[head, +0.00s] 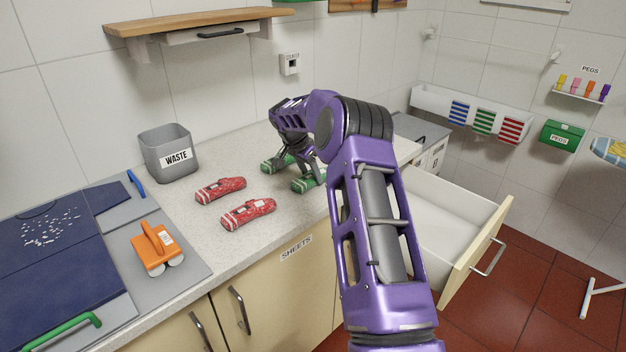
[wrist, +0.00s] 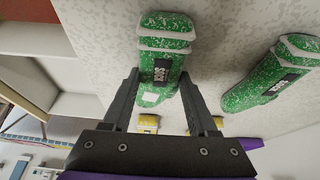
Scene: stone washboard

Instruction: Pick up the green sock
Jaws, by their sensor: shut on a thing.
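Two rolled green socks with white bands lie towards the right part of the counter in the head view. The nearer green sock (head: 306,183) is between my gripper's fingers (head: 308,172), partly hidden by them. In the wrist view the held green sock (wrist: 165,35) has a dark label, and my gripper (wrist: 158,76) is shut on it. I cannot tell whether it is clear of the counter. The other green sock (head: 275,163) lies apart, further back; it also shows at right in the wrist view (wrist: 272,78).
Two red rolled socks (head: 220,189) (head: 248,212) lie on the counter (head: 180,238) left of my gripper. A grey waste bin (head: 168,153) stands at the back. An open drawer (head: 478,245) juts out at right.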

